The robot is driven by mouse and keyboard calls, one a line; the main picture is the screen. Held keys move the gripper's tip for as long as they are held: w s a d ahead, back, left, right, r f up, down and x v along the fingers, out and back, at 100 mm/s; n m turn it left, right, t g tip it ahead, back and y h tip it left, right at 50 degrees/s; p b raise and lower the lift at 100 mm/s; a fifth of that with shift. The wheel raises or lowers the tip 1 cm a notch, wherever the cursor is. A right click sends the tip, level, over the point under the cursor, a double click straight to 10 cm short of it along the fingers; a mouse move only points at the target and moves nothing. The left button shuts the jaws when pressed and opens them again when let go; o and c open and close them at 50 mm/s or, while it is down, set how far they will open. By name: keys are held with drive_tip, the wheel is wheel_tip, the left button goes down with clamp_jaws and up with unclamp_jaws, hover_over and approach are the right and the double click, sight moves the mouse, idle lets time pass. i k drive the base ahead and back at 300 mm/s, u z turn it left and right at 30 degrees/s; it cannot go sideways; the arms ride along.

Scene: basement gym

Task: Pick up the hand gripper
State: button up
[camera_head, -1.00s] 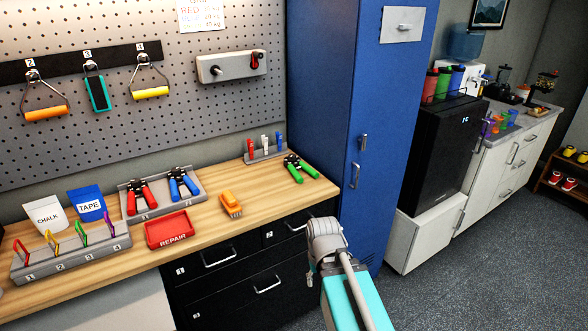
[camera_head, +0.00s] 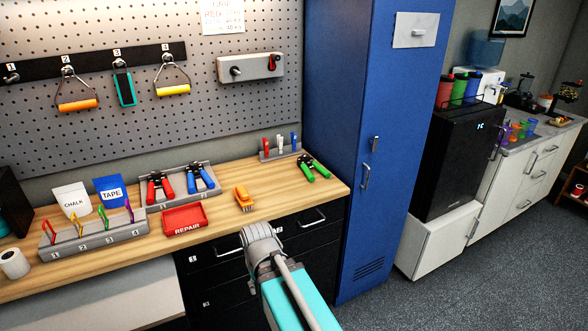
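A hand gripper with green handles (camera_head: 314,170) and a dark spring head lies loose at the right end of the wooden workbench (camera_head: 262,182). A red-handled hand gripper (camera_head: 160,187) and a blue-handled hand gripper (camera_head: 201,179) rest side by side in a grey tray (camera_head: 150,207) farther left. My arm reaches in from the bottom, in front of the bench drawers. Its fingers do not show, so I cannot see whether they are open or shut. No hand gripper is seen held.
An orange brush-like item (camera_head: 243,197) and a red REPAIR tray (camera_head: 185,219) sit left of the green-handled one. A small rack (camera_head: 281,152) stands behind it. A tall blue locker (camera_head: 372,130) borders the bench on the right. Grey floor (camera_head: 450,280) is open at right.

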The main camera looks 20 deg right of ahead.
sight(306, 165)
drive_tip(key=u, duration=0.9)
drive_tip(key=k, duration=0.5)
drive_tip(key=z, duration=1.45)
drive_tip(key=i, duration=0.65)
